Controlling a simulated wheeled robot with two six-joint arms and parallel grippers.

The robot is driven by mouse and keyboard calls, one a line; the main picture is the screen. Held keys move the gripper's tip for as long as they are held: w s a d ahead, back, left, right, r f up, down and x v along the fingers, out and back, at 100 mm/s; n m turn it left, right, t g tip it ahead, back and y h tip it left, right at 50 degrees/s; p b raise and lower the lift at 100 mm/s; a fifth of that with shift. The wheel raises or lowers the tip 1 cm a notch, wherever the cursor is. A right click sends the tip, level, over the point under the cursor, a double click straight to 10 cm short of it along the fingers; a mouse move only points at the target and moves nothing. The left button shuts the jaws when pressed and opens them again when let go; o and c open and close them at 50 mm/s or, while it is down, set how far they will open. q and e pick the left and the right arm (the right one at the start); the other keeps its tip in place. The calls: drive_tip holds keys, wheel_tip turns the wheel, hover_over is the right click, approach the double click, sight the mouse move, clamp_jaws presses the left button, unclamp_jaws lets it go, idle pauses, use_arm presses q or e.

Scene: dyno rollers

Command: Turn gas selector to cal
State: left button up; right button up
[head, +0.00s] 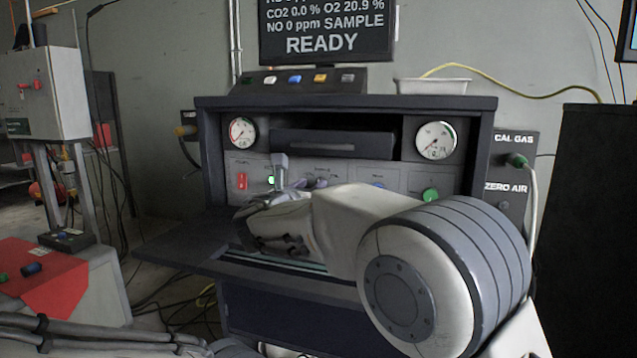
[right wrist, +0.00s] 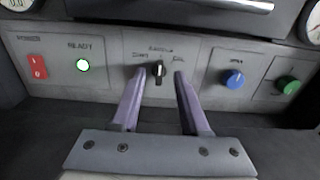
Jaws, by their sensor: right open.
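The gas selector (right wrist: 159,73) is a small black knob on the grey front panel in the right wrist view. Its bar looks about upright, between small labels at left and right; the right one seems to read CAL. My right gripper (right wrist: 159,82) is open, with one finger on each side of the knob in the picture. I see gaps on both sides and cannot tell how far the tips are from the panel. In the head view the right gripper (head: 298,184) is at the panel, and my arm hides part of it. My left gripper is not in view.
A red power switch (right wrist: 37,67) and a lit green READY lamp (right wrist: 82,65) are left of the selector. A blue knob (right wrist: 234,79) and a green knob (right wrist: 288,84) are right of it. A drawer handle (right wrist: 222,5) juts out above. The monitor (head: 326,30) reads SAMPLE, READY.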

sight(319, 179)
drive_tip(key=x, duration=0.5)
drive_tip(key=shift+w, duration=0.15)
drive_tip(key=shift+d, duration=0.1)
clamp_jaws()
